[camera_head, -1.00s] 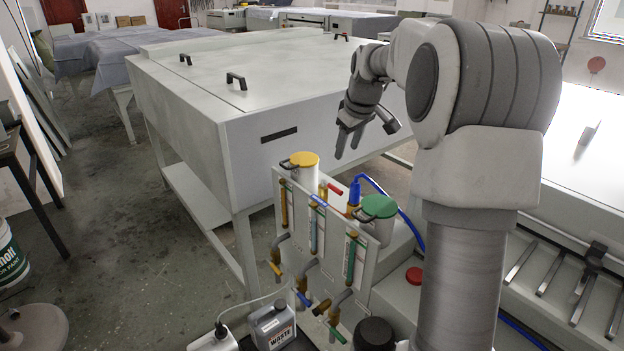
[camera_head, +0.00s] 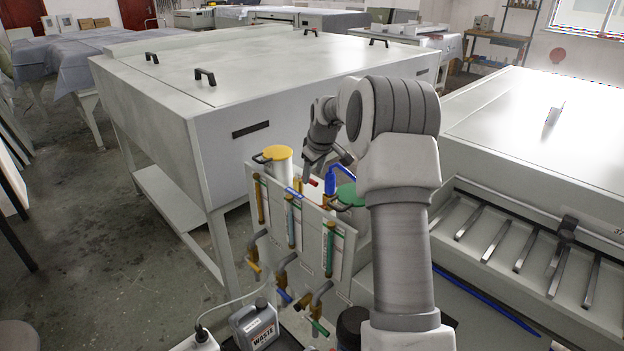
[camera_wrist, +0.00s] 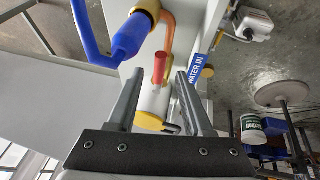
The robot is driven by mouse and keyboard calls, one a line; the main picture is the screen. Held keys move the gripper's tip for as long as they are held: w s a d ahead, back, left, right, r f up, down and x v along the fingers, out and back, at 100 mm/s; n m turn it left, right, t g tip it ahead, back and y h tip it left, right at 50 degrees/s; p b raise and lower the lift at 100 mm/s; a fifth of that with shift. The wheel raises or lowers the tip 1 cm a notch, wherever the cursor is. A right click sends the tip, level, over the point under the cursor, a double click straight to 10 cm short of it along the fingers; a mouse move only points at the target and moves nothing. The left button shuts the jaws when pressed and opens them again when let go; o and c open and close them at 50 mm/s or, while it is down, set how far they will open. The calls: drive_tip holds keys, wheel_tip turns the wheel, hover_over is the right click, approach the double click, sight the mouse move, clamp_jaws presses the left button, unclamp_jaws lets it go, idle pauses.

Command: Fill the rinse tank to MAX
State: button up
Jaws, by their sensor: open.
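My gripper (camera_head: 309,172) is open above the tank stand (camera_head: 342,262). A small red valve handle (camera_head: 314,183) lies just by its fingertips. In the wrist view the red handle (camera_wrist: 160,68) appears between the open fingers of my gripper (camera_wrist: 156,82); contact cannot be told. A blue "WATER IN" tag (camera_wrist: 197,72) is beside the right finger. A blue hose fitting (camera_wrist: 130,36) joins a copper pipe (camera_wrist: 169,32) by the handle. On the stand's front, a sight tube with blue (camera_head: 291,228) stands between the yellow and green ones. The MAX mark and water level are too small to read.
A yellow-lidded container (camera_head: 277,154) and a green-lidded one (camera_head: 349,195) flank the valve. A grey waste jug (camera_head: 255,325) stands below the stand. A large white machine (camera_head: 225,150) is behind, another (camera_head: 520,140) at right. The floor at left is open.

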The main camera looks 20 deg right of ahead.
drive_tip(key=shift+x, duration=1.15)
clamp_jaws()
idle(0.6)
